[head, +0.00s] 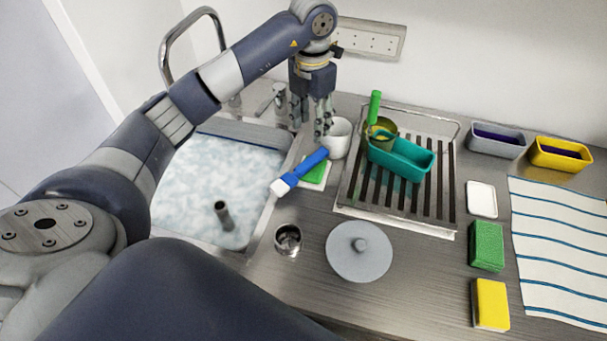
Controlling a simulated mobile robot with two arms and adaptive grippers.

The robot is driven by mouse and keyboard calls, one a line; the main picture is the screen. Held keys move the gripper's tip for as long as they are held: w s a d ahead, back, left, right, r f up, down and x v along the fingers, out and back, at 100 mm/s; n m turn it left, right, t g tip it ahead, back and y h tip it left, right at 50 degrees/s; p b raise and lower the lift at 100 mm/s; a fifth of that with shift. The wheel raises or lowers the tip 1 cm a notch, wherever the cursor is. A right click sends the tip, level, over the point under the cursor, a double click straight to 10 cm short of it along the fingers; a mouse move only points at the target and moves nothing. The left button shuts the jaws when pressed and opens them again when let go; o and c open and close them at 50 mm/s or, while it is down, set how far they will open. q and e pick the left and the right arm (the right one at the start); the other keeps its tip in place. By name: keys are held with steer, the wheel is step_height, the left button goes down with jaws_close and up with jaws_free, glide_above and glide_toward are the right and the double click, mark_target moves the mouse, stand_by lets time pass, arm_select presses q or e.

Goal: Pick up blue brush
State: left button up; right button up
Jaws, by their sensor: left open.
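The blue brush (304,168) has a blue handle and a white head. It lies at a slant over a green and white sponge (317,173) at the sink's right edge, its white head at the lower left. My left gripper (309,131) points down above and behind the brush, beside the white mug (337,138). Its fingers are apart and nothing shows between them. It looks clear of the brush. My right gripper does not show.
The sink (205,190) is full of foamy water. A drying rack (400,200) holds a teal container (401,160) and a green-handled item. A metal cup (288,239) and a grey lid (359,251) stand in front. Sponges and a striped towel (560,245) lie at right.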

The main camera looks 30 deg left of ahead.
arm_select(q)
steer(key=f, duration=0.1)
steer(key=p, duration=0.2)
glide_above(310, 160)
steer(key=f, duration=0.4)
steer(key=shift+w+a+f, duration=0.15)
steer(key=shift+w+f, duration=0.2)
steer(key=shift+w, duration=0.05)
steer(key=shift+s+f+p, duration=0.15)
steer(key=shift+f+p, duration=0.15)
steer(key=shift+f, duration=0.15)
steer(key=f, duration=0.1)
steer(key=f+p, duration=0.2)
steer(key=f, duration=0.1)
steer(key=shift+s+d, duration=0.2)
steer(key=shift+s, duration=0.1)
steer(key=shift+f, duration=0.25)
jaws_close()
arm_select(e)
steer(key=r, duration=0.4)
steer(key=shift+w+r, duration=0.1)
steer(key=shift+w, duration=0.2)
